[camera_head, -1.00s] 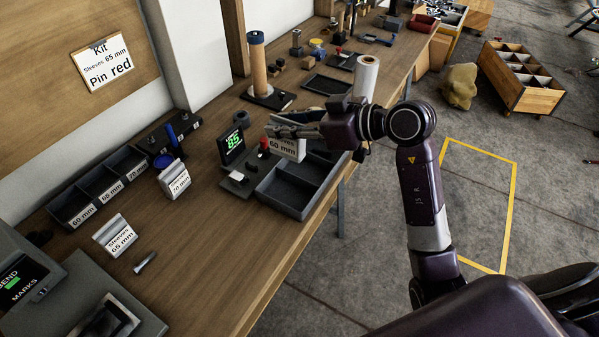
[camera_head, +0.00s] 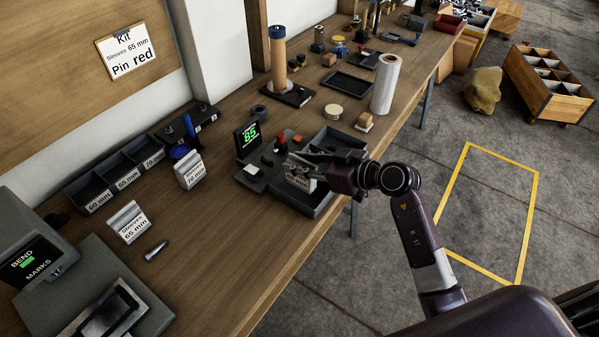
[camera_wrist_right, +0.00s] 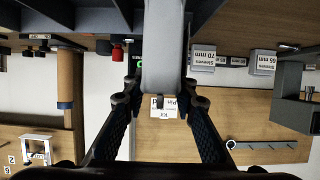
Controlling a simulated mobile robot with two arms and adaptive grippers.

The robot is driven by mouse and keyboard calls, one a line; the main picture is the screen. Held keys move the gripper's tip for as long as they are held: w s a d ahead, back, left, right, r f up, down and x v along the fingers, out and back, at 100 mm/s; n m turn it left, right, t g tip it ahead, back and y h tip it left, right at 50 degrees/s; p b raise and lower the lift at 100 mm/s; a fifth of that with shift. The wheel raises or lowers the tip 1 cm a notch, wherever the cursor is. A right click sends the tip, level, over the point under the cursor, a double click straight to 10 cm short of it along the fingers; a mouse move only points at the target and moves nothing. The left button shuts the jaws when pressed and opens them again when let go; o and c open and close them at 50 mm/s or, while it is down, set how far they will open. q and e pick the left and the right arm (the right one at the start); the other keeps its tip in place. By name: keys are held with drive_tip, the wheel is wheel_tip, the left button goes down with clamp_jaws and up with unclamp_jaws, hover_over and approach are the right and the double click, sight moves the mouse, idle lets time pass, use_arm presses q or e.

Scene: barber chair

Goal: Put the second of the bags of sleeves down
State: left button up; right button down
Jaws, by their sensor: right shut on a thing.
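My right gripper (camera_head: 298,168) is shut on the grey bag of sleeves labelled 60 mm (camera_head: 299,184). It holds the bag over the near part of the dark divided tray (camera_head: 324,206); whether the bag touches the tray floor I cannot tell. In the right wrist view the grey bag (camera_wrist_right: 165,55) sits between the two fingers (camera_wrist_right: 162,100). The 70 mm bag (camera_head: 190,172) and the 65 mm bag (camera_head: 129,222) stand on the bench to the left. My left gripper is not in view.
A display reading 85 (camera_head: 248,138) and a small dark fixture with red parts (camera_head: 258,172) stand just left of the tray. Labelled bins (camera_head: 122,176) line the wall. A bolt (camera_head: 156,250) lies near the 65 mm bag. A white roll (camera_head: 385,84) stands behind the tray.

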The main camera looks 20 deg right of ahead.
drive_tip(key=shift+f, duration=1.75)
drive_tip(key=c, duration=1.6)
unclamp_jaws()
drive_tip(key=shift+f, duration=0.15)
drive_tip(key=v, duration=1.2)
drive_tip(key=shift+r, duration=0.3)
